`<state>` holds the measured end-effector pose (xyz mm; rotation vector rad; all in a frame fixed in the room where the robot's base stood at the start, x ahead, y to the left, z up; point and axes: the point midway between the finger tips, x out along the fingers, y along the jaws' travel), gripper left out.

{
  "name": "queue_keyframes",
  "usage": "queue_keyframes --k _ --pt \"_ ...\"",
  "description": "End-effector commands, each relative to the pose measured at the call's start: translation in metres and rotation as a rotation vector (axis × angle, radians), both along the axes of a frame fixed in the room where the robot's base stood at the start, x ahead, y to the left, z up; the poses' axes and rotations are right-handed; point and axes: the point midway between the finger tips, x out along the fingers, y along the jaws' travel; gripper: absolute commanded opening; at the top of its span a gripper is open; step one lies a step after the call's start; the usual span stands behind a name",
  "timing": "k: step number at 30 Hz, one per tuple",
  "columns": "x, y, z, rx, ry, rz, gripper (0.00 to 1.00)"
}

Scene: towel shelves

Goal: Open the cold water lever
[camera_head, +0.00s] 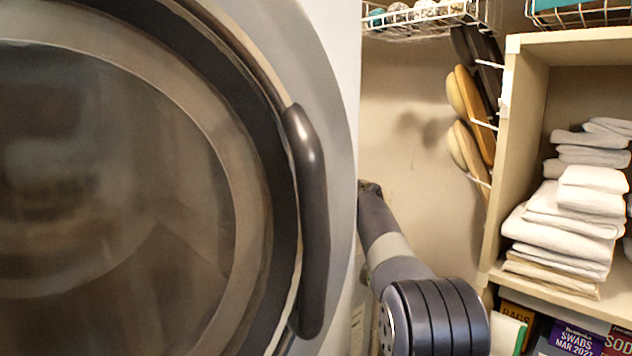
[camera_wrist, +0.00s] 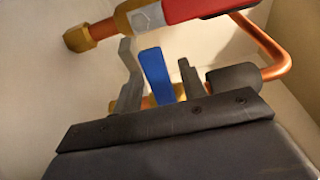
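A blue lever (camera_wrist: 157,75), by its colour the cold water lever, shows in the wrist view on a brass fitting, partly hidden behind my gripper. My gripper (camera_wrist: 155,55) has its two grey fingers apart, one on each side of the blue lever. Narrow gaps seem to show on both sides; I cannot tell whether either finger touches it. A red lever (camera_wrist: 205,8) lies above on a brass valve. In the head view my arm reaches past the washer's right edge, and the gripper and levers are hidden there.
A copper pipe (camera_wrist: 268,45) bends close on the right. The front-loading machine's dark door handle (camera_head: 312,225) stands left of my arm. A shelf unit (camera_head: 512,130) with folded white towels (camera_head: 565,225) is on the right.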

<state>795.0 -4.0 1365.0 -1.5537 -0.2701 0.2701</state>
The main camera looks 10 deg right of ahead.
Motion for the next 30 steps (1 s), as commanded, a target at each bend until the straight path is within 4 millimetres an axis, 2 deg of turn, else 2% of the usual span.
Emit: queue_keyframes --k 2,14,30 --pt "-0.0001 0.0 0.0 0.0 0.0 0.0 0.33" --pt "-0.0002 -0.0001 -0.0001 0.0 0.0 0.0 0.0" --pt "-0.0002 -0.0001 0.0033 0.032 0.012 0.0 0.0"
